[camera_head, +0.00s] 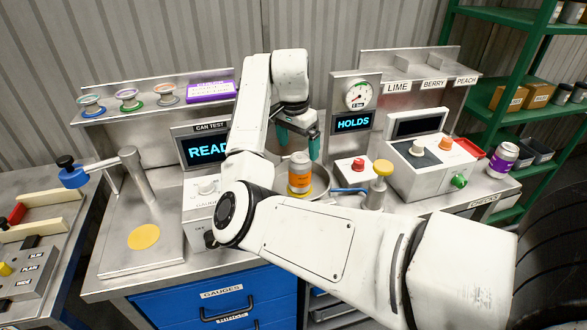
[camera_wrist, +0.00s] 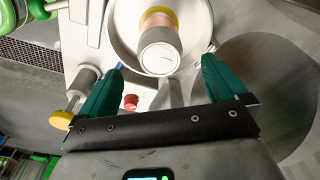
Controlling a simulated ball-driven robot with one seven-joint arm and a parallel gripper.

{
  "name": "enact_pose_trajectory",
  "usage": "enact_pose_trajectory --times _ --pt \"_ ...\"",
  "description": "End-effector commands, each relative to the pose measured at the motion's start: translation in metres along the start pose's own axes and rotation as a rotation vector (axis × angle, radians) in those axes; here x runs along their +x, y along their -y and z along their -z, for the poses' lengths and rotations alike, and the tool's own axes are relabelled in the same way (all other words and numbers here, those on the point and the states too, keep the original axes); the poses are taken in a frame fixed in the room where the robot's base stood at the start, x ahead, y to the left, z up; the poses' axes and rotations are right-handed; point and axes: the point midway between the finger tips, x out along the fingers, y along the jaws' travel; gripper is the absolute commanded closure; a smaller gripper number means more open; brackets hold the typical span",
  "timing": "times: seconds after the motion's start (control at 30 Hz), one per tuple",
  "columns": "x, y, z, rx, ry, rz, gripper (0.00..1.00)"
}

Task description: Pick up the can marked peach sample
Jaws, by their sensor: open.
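An orange-labelled can (camera_head: 300,175) with a silver top stands upright in a round metal basin (camera_head: 322,183) on the bench; its label text is too small to read. In the wrist view the can (camera_wrist: 160,48) shows its pale end toward me, inside the basin's rim. My gripper (camera_head: 299,146) points down just above and behind the can, with teal fingers spread. In the wrist view the open gripper (camera_wrist: 165,70) has one finger to each side of the can's line, touching nothing. A second can (camera_head: 502,160), purple and white, stands far right.

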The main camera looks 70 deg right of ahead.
Motion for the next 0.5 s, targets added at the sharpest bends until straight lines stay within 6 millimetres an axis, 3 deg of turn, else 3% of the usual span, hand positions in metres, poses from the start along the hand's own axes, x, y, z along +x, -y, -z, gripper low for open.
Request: enact_pose_trajectory --times 0.23,0.5 --pt "0.037 0.000 -0.001 -0.003 0.001 -0.002 0.01" --pt "0.057 -0.001 -0.001 -0.002 0.001 -0.002 0.01"
